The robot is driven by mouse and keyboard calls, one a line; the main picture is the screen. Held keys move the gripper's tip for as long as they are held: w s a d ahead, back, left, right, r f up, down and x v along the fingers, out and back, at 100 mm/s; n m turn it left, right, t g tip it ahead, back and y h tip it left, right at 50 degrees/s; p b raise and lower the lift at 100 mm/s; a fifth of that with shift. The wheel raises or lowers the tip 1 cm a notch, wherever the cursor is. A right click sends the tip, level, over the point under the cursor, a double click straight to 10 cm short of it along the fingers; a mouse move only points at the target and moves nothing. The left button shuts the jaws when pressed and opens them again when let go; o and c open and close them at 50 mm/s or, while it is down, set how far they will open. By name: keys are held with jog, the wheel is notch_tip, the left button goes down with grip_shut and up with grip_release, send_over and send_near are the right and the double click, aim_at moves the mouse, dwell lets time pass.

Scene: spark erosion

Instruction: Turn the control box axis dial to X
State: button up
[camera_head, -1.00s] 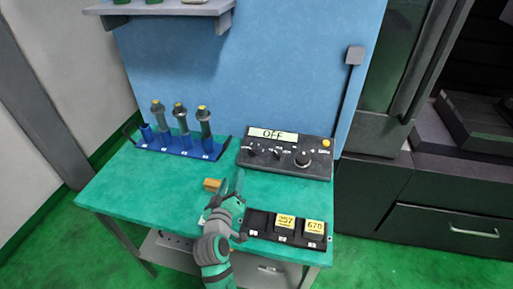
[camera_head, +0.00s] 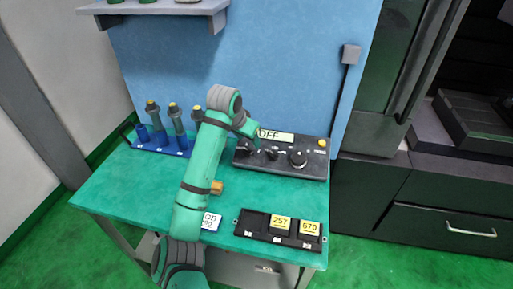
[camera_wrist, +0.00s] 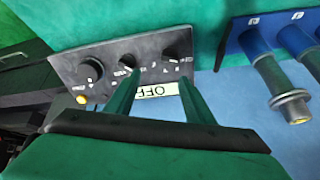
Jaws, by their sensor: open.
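The control box (camera_head: 240,158) is a dark panel at the back right of the green table, with a pale display reading OFF (camera_head: 279,137). It has a large round knob (camera_head: 299,158) at the right and smaller dials to its left. In the wrist view the box (camera_wrist: 67,67) appears upside down, with a middle dial (camera_wrist: 127,61) and another dial (camera_wrist: 178,57). The dial labels are too small to read, so I cannot tell the axis setting. My gripper (camera_wrist: 158,76) is open and empty over the box's dial area; contact is not clear.
A blue rack (camera_head: 165,147) with several upright tool holders stands left of the box. A black tray (camera_head: 253,226) with yellow-labelled blocks lies in front. A brass-coloured block (camera_head: 217,188) lies beside my arm. A shelf (camera_head: 160,8) overhangs at upper left.

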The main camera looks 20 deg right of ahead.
aim_at(248, 149)
jog(key=shift+m+y, duration=0.3)
jog(key=shift+y, duration=0.4)
jog(key=x, duration=0.6)
jog(key=a+x, duration=0.1)
jog(key=x, duration=0.1)
jog(key=shift+w+d+f, duration=0.1)
jog(key=shift+w+f, duration=0.3)
jog(key=shift+w, duration=0.1)
jog(key=shift+c, duration=0.2)
jog(key=c, duration=1)
